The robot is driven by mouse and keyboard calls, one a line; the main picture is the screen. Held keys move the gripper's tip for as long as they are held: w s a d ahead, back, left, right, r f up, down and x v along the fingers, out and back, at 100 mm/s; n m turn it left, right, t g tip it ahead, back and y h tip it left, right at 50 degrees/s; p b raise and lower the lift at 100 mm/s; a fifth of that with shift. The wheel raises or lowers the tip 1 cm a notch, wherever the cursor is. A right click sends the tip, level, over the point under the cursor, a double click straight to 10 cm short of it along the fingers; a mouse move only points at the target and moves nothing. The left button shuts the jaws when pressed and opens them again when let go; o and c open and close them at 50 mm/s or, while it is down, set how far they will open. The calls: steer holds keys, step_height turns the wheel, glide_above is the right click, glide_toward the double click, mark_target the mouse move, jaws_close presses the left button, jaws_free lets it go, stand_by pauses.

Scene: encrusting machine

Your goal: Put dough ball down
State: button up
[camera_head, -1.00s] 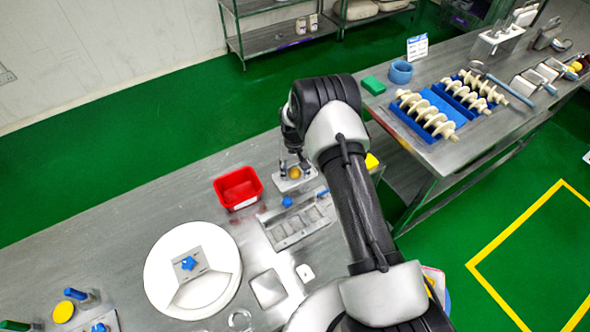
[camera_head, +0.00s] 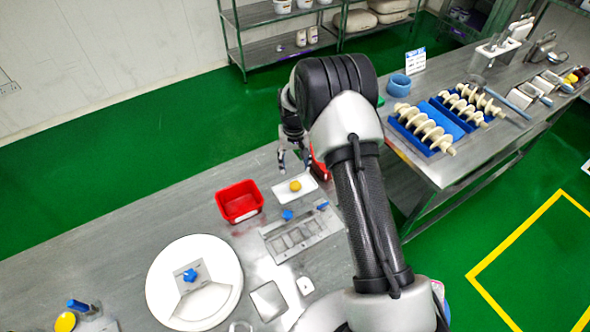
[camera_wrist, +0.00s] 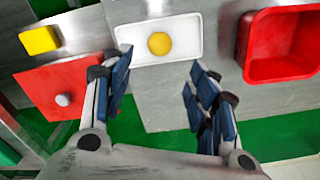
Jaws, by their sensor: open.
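The dough ball (camera_head: 295,186) is small, round and yellow-orange. It rests on a white rectangular tray (camera_head: 309,184) on the steel table. In the wrist view the ball (camera_wrist: 159,43) sits near the middle of the tray (camera_wrist: 133,51), clear of both fingers. My gripper (camera_head: 292,160) is open and empty, just behind the tray in the head view. In the wrist view its blue-padded fingers (camera_wrist: 158,82) are spread wide, with the tray beyond the tips and nothing between them.
A red bin (camera_head: 240,203) stands left of the tray. A steel plate with square openings (camera_head: 274,245) and a round white disc (camera_head: 160,269) lie nearer. In the wrist view a red board with a knob (camera_wrist: 40,87) and a yellow block (camera_wrist: 40,39) are at left.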

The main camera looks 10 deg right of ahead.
steer(key=s+r+t, duration=0.1)
steer(key=s+r, duration=0.3)
steer(key=r, duration=0.5)
steer(key=s+r, duration=0.4)
steer(key=r, duration=0.5)
steer(key=s+r+t, duration=0.1)
steer(key=s+r, duration=0.3)
steer(key=r, duration=0.5)
steer(key=s+r+t, duration=0.1)
steer(key=s+r, duration=0.1)
steer(key=s, duration=1)
steer(key=s+r+n+t, duration=0.1)
steer(key=s+r, duration=0.2)
steer(key=s, duration=0.9)
steer(key=shift+s+d+r+t, duration=0.15)
steer(key=shift+r+t, duration=0.1)
steer(key=shift+t, duration=0.05)
